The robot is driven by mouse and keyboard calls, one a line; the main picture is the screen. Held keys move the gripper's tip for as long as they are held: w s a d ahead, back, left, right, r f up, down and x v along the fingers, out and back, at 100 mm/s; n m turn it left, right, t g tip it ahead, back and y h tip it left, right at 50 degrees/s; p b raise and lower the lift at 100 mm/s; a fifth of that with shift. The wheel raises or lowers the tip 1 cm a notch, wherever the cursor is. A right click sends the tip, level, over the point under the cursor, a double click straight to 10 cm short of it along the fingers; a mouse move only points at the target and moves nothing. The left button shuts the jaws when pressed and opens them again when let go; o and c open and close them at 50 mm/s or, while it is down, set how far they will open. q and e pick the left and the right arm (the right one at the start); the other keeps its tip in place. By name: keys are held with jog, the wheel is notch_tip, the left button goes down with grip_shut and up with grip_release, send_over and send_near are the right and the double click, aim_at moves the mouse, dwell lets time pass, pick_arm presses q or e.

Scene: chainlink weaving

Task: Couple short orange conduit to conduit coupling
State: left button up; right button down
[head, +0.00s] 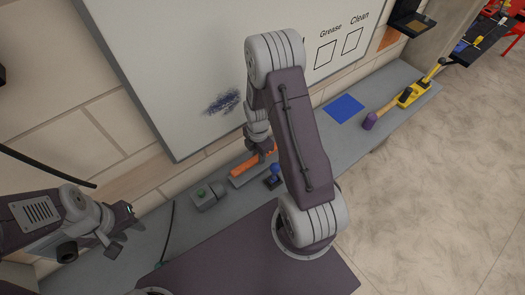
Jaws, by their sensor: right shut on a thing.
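A short orange conduit (243,168) is at the back of the grey bench, near the wall. My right gripper (266,152) points down at its right end and is shut on it; the fingertips are small and partly hidden by my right arm. A grey holder-like piece (239,182) lies just in front of the conduit. I cannot tell whether they touch. I cannot clearly make out the conduit coupling. My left gripper (120,233) is at the left, over the bench, with its fingers apart and empty.
A blue-topped item (275,171) stands just right of the conduit. A blue square (344,108), a purple-headed mallet (376,117) and a yellow tool (414,94) lie further right. A whiteboard (200,60) hangs behind.

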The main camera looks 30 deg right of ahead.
aim_at(251, 160)
jog(key=shift+a+f+b, duration=0.65)
jog(key=shift+a+f, duration=0.45)
jog(key=shift+f, duration=0.1)
jog(key=shift+s+a+f, duration=0.1)
jog(key=shift+a+f, duration=0.2)
jog(key=shift+a, duration=0.3)
jog(key=shift+f+b, duration=0.1)
jog(key=shift+b, duration=0.2)
jog(key=shift+f+b, duration=0.3)
jog(key=shift+f, duration=0.15)
jog(key=shift+a, duration=0.15)
jog(key=shift+s+a, duration=0.2)
jog(key=shift+a, duration=2.05)
